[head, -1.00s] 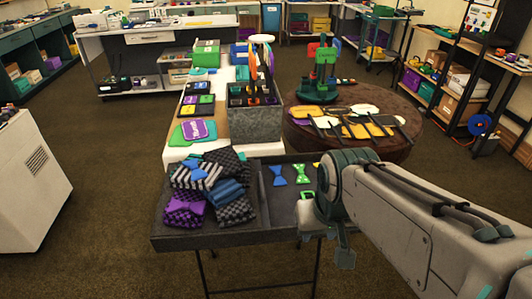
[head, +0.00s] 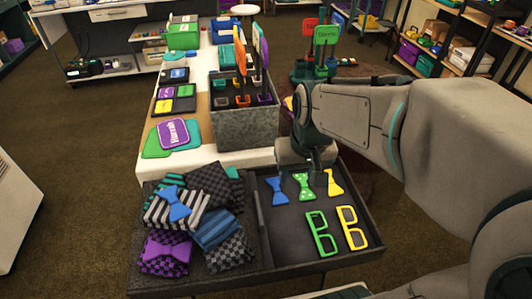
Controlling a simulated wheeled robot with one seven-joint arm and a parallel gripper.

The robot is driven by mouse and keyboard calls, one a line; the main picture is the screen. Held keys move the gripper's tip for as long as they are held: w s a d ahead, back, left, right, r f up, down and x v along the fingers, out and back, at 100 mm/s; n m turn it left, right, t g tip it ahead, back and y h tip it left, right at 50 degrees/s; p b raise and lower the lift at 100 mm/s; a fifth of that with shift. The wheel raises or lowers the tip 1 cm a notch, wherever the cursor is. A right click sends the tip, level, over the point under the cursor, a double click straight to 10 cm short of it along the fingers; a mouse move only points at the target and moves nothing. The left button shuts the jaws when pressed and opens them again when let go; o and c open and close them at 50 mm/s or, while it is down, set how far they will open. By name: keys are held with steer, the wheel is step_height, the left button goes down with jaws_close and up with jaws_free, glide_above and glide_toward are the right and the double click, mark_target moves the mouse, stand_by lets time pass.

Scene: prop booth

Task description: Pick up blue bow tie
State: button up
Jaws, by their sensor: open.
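A plain blue bow tie (head: 276,190) lies flat in the right compartment of the dark tray (head: 262,268), at the left of a row with a green dotted bow tie (head: 304,186) and a yellow bow tie (head: 333,182). A second blue bow tie (head: 175,204) sits on top of the folded patterned cloths in the left compartment. My gripper (head: 314,174) is open and points down near the tray's far edge, just beyond the green bow tie. It is apart from both blue ties. Its fingers are small and dark here and partly hard to make out.
Green glasses (head: 321,233) and yellow glasses (head: 352,228) lie nearer in the right compartment. A grey metal bin (head: 246,128) holding paddle-shaped props stands behind the tray. A low divider (head: 261,216) splits the tray.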

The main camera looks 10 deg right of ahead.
steer(key=w+f+g+b, duration=0.1)
steer(key=w+f+b, duration=0.1)
steer(key=w+f, duration=0.65)
steer(key=g+b, duration=0.1)
glide_above(277, 188)
steer(key=shift+n, duration=0.3)
steer(key=f, duration=1.4)
steer(key=shift+s+f, duration=0.1)
steer(key=shift+s, duration=0.3)
steer(key=shift+w+a+f, duration=0.1)
steer(key=shift+w+f, duration=0.1)
steer(key=shift+f, duration=1.15)
steer(key=shift+w+f, duration=0.2)
steer(key=shift+f, duration=1.1)
steer(key=c, duration=1.1)
